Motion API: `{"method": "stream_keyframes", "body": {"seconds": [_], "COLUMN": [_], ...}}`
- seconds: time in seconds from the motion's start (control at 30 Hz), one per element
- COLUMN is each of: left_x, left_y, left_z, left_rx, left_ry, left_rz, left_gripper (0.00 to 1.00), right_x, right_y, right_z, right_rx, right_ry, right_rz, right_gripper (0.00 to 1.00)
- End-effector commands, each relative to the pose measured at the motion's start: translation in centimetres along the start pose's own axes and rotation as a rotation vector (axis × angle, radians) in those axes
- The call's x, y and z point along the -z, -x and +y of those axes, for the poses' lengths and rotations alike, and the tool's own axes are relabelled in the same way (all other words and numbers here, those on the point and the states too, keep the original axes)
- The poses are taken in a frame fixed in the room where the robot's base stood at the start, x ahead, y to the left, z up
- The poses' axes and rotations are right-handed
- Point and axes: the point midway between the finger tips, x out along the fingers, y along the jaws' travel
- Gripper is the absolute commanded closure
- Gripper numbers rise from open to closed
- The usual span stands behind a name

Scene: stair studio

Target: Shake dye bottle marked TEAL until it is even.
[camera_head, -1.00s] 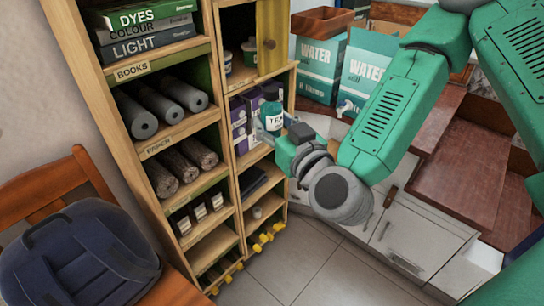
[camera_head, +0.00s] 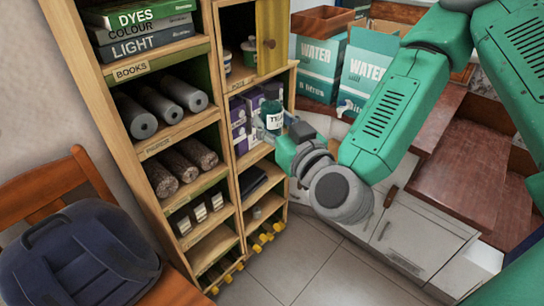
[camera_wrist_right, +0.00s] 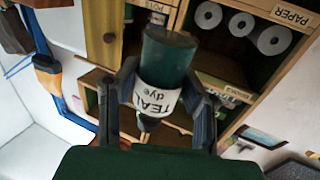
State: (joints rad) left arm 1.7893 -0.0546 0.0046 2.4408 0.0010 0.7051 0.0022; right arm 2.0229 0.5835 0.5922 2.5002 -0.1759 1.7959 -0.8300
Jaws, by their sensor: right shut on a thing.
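The teal dye bottle (camera_wrist_right: 165,65) shows large in the right wrist view, with a white label reading "TEAL dye". My right gripper (camera_wrist_right: 155,105) is shut on it, with one finger on each side. In the head view the bottle (camera_head: 272,117) is in front of the shelf unit, held clear of the boards, and my right gripper (camera_head: 276,135) partly hides it. I cannot tell from these frames whether the dye inside is even. My left gripper is not in view.
The wooden shelf unit (camera_head: 217,110) holds books, grey rolls, brown rolls and purple boxes (camera_head: 238,115). Two water boxes (camera_head: 318,60) stand behind on the right. A chair with a dark blue backpack (camera_head: 75,255) is at the lower left. The tiled floor (camera_head: 310,255) is clear.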

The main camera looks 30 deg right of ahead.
Motion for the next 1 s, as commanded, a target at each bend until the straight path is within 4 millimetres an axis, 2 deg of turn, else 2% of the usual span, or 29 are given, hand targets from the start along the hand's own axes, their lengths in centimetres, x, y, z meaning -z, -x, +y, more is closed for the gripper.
{"method": "stream_keyframes", "body": {"seconds": [0.03,0.07,0.17,0.33,0.7,0.73,0.8,1.0], "left_x": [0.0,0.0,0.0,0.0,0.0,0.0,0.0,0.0], "left_y": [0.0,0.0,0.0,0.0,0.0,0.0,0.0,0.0], "left_z": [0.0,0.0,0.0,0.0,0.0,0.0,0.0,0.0], "left_rx": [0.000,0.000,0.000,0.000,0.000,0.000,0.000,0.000], "left_ry": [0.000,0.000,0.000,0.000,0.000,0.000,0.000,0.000], "left_rz": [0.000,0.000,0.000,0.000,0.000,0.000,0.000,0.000], "left_gripper": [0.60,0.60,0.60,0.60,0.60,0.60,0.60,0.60], "right_x": [1.2,1.6,1.5,-1.8,-12.1,-12.5,-12.2,-6.2], "right_y": [-0.1,-0.1,0.0,0.1,0.1,0.2,0.1,0.1], "right_z": [-0.2,-0.1,0.0,0.1,0.0,0.0,-0.1,-0.1], "right_rx": [0.005,0.003,-0.001,-0.005,-0.001,0.000,0.001,0.002], "right_ry": [0.004,0.004,0.002,-0.001,0.003,0.003,0.001,-0.001], "right_rz": [0.007,0.006,-0.002,-0.010,-0.005,-0.004,0.002,0.008], "right_gripper": [1.00,1.00,1.00,1.00,1.00,1.00,1.00,1.00]}}
